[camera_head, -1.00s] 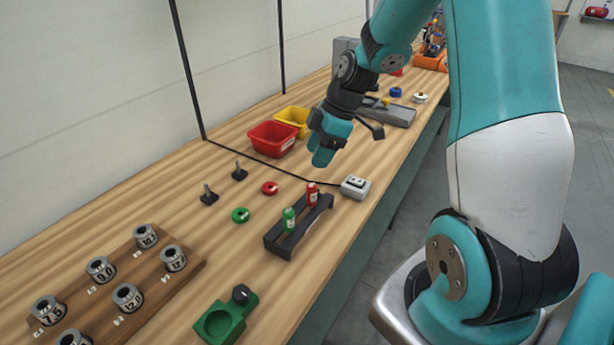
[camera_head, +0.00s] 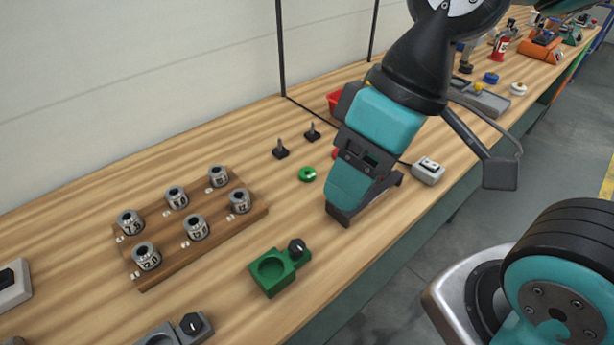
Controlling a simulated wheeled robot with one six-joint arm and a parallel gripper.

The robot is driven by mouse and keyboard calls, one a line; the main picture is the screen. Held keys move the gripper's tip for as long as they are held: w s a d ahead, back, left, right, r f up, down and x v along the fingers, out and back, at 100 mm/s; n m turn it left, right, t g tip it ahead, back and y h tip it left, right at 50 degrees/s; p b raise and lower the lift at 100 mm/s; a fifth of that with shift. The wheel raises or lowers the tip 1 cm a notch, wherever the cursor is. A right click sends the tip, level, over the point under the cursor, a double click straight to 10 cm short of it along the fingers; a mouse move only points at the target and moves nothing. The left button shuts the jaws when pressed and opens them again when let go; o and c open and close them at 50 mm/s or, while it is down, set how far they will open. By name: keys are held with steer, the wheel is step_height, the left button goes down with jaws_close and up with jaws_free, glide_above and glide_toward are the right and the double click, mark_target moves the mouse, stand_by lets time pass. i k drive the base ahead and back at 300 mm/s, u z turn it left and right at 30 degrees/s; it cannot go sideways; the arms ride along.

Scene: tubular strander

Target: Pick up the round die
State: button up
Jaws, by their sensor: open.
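Several metal ring-shaped dies with dark bores and number labels stand in two rows on a wooden board (camera_head: 175,268) at left. They include one marked 7.5 (camera_head: 130,224), one marked 12.0 (camera_head: 146,259) and a far right one (camera_head: 239,203). I cannot tell from the bore shapes which die is the round one. My gripper (camera_head: 345,198) is open, with its teal fingers pointing down, right of the board and apart from all the dies.
A green fixture (camera_head: 272,286) with a round recess and black knob stands in front of my gripper. Bare table lies between board and gripper.

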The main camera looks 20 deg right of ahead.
mark_target(194, 225)
steer(key=u, duration=0.05)
steer(key=k, duration=0.4)
steer(key=u, duration=0.6)
steer(key=i, duration=0.5)
